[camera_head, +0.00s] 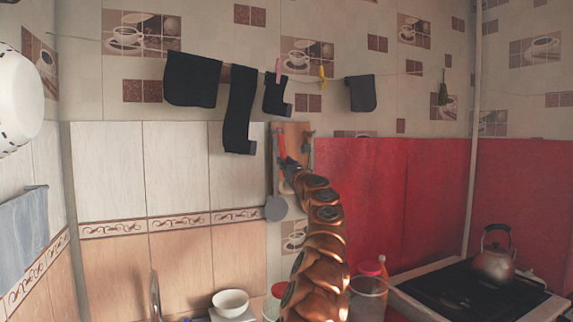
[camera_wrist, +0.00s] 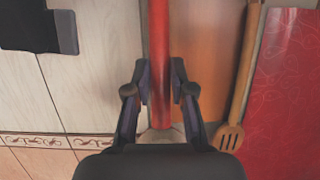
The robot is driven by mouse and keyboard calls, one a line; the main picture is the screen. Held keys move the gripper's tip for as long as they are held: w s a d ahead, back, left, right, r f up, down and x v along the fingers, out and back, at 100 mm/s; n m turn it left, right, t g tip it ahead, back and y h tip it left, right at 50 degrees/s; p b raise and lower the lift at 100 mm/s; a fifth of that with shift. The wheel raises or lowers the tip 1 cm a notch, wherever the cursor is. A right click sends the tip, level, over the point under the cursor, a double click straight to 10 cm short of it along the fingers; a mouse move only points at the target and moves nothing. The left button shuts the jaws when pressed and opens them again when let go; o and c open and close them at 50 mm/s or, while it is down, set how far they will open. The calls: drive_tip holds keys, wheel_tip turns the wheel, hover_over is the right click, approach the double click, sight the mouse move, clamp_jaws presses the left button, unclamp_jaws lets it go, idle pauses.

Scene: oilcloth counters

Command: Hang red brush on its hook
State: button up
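The red brush (camera_head: 282,145) is upright at the wooden board on the back wall. In the wrist view its long red handle (camera_wrist: 159,45) runs down between my fingers, with a pale part (camera_wrist: 161,135) below, mostly hidden by my gripper. My gripper (camera_wrist: 160,75) has a finger close against each side of the handle and appears shut on it. In the head view my gripper (camera_head: 290,165) is in front of the board, seen from behind. I cannot make out the brush's hook or whether the brush touches one.
A wooden slotted spatula (camera_wrist: 231,130) hangs right of the brush. A grey round-headed utensil (camera_head: 276,208) hangs low at the board (camera_head: 293,128). Dark cloths (camera_head: 192,80) hang on a line above. Below are a white bowl (camera_head: 230,302), jars and a kettle (camera_head: 494,265) on the stove.

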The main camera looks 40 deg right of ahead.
drive_tip(key=o, duration=0.5)
drive_tip(key=shift+s, duration=0.15)
